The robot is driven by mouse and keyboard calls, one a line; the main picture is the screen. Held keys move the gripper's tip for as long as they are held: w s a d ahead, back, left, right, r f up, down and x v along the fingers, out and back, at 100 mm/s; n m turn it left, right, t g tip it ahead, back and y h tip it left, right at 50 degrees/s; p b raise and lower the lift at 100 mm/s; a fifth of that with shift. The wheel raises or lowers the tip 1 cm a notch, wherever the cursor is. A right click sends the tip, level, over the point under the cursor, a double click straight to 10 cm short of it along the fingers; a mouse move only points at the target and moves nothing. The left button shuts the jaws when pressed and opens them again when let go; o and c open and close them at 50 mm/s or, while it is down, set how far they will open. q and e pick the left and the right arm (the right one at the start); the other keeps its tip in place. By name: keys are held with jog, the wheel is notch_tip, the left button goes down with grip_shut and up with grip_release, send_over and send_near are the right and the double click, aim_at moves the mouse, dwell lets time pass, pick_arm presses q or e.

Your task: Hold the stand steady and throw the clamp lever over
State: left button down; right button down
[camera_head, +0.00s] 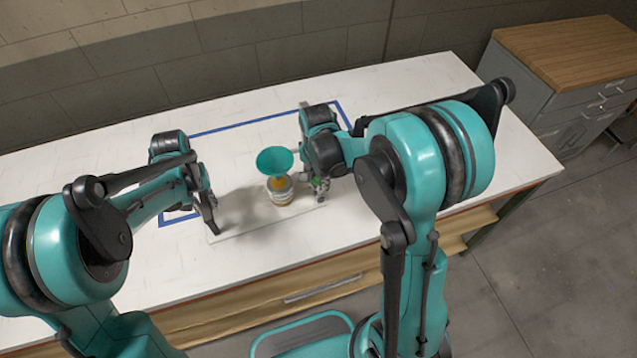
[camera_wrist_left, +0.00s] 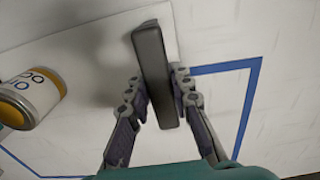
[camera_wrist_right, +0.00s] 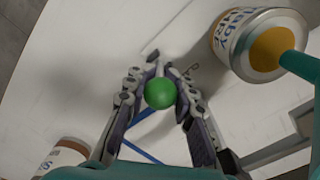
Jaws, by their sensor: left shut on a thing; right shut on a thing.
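The stand has a pale base plate (camera_head: 262,226) with a dark upright grip (camera_wrist_left: 153,72) at its left end. My left gripper (camera_head: 207,198) is shut on this grip, with its fingers on both sides in the left wrist view (camera_wrist_left: 160,88). The clamp lever ends in a green ball knob (camera_wrist_right: 160,93). My right gripper (camera_wrist_right: 161,84) is shut on the knob, at the right of the stand in the head view (camera_head: 318,186). A labelled can (camera_head: 281,194) stands between the grippers, under a teal funnel (camera_head: 275,160). Most of the lever and clamp is hidden.
A blue tape outline (camera_head: 238,123) marks the white table (camera_head: 110,240) behind and left of the stand. Another can (camera_wrist_right: 62,160) with a brown top shows at the right wrist view's lower left. The table's front left is clear. A wood-topped cabinet (camera_head: 565,50) stands beyond.

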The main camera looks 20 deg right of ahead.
jog(key=shift+d, duration=0.15)
jog(key=y, duration=0.1)
jog(key=d+y, duration=0.1)
jog(key=shift+d+f+y, duration=0.1)
jog(key=shift+d+y, duration=0.2)
jog(key=shift+y, duration=0.1)
jog(key=shift+d+f+y, duration=0.25)
jog(key=shift+d+y, duration=0.3)
jog(key=shift+y, duration=0.55)
jog(key=shift+d+f+y, duration=0.25)
jog(key=shift+d+y, duration=0.25)
jog(key=shift+y, duration=0.6)
jog(key=c, duration=1.2)
grip_release()
jog(key=shift+w, duration=0.1)
jog(key=v, duration=1.2)
jog(key=shift+w, duration=0.15)
